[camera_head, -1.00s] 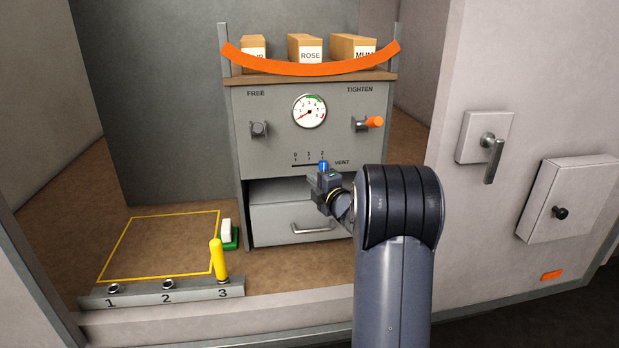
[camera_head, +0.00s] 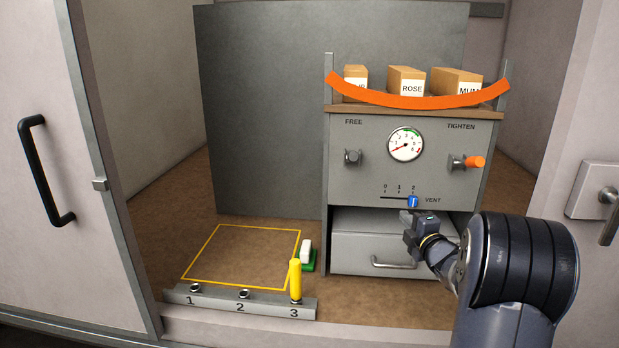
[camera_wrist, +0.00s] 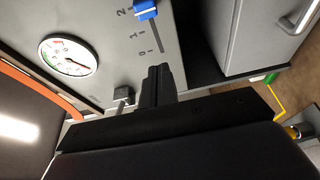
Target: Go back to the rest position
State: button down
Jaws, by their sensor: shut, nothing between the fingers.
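My gripper (camera_head: 413,224) is in front of the grey cabinet (camera_head: 344,189), just below the blue vent slider (camera_head: 413,201). The slider stands at the 2 end of its scale. In the wrist view my gripper (camera_wrist: 158,70) is shut and empty, with its fingers together near the 0 end of the scale. The blue slider (camera_wrist: 145,9) shows there at the top edge, apart from the fingers. My arm comes in from the lower right of the head view.
The drawer (camera_head: 350,247) below the panel has a metal handle. An orange band (camera_head: 418,101) crosses in front of labelled boxes. A yellow peg (camera_head: 295,281) stands at position 3 of the numbered rail (camera_head: 217,302). The yellow-outlined floor area (camera_head: 240,258) is empty.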

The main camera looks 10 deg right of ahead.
jog(key=w+p, duration=0.1)
jog(key=w, duration=0.6)
jog(key=shift+w+a, duration=0.15)
jog(key=shift+a, duration=0.05)
jog(key=d, duration=0.1)
jog(key=d+p, duration=0.2)
jog(key=shift+s+d+r, duration=0.15)
jog(key=shift+s+d, duration=0.1)
jog(key=shift+d, duration=0.1)
jog(key=shift+w+a+p, duration=0.15)
jog(key=shift+a+p, duration=0.1)
jog(key=shift+p, duration=0.05)
jog(key=shift+w+a+f, duration=0.15)
jog(key=shift+a+f, duration=0.05)
jog(key=shift+a, duration=0.45)
jog(key=shift+d, duration=0.1)
